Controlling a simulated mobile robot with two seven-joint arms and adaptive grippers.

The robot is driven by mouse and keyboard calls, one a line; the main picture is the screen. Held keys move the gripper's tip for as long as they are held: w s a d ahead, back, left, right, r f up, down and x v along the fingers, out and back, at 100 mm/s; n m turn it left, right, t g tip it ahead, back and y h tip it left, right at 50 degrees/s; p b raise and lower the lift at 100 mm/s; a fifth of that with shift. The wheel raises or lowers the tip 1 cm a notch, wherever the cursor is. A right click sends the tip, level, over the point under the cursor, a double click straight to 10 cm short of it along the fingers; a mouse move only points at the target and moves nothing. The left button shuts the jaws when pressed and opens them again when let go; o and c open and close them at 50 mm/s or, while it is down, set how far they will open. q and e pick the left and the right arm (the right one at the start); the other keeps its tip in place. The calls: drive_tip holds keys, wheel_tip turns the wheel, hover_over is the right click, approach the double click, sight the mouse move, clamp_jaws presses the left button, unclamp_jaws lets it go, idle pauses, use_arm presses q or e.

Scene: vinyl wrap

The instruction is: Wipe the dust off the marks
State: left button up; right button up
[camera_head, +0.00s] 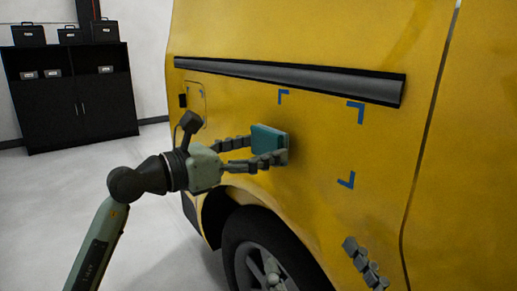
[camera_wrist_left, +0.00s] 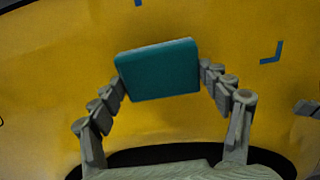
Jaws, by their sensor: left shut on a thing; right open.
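My left gripper (camera_head: 265,151) is shut on a teal block-like pad (camera_head: 268,138), held at the yellow van's side panel (camera_head: 312,150). The pad shows between the fingertips in the left wrist view (camera_wrist_left: 160,72); I cannot tell if it touches the panel. Blue corner marks show at upper left (camera_head: 283,96), upper right (camera_head: 356,112) and lower right (camera_head: 346,180). The pad is left of and below the upper-left mark. No lower-left mark shows; the pad and gripper cover part of that area. I cannot make out dust clearly. My right gripper (camera_head: 366,264) is open near the panel, below the marks.
A dark trim strip (camera_head: 290,78) runs above the marks. The wheel (camera_head: 265,255) and its arch lie below my left gripper. A black cabinet (camera_head: 75,95) with boxes stands at the back left. The grey floor between is clear.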

sight(279, 167)
use_arm(q)
drive_tip(key=shift+x, duration=0.9)
drive_tip(key=shift+s+d+r+p, duration=0.15)
drive_tip(key=shift+s+d+p, duration=0.35)
drive_tip(key=shift+s+p, duration=0.3)
drive_tip(key=shift+c, duration=0.5)
drive_tip(key=shift+s+d+p, duration=0.45)
drive_tip(key=shift+s+d, duration=0.2)
drive_tip(key=shift+s, duration=0.2)
drive_tip(key=shift+w+d, duration=0.1)
drive_tip(key=shift+c, duration=0.5)
drive_tip(key=shift+w, duration=0.15)
drive_tip(key=shift+c, duration=1.2)
drive_tip(key=shift+w+a+b, duration=0.4)
drive_tip(key=shift+w+a, duration=0.85)
drive_tip(key=shift+w, duration=0.25)
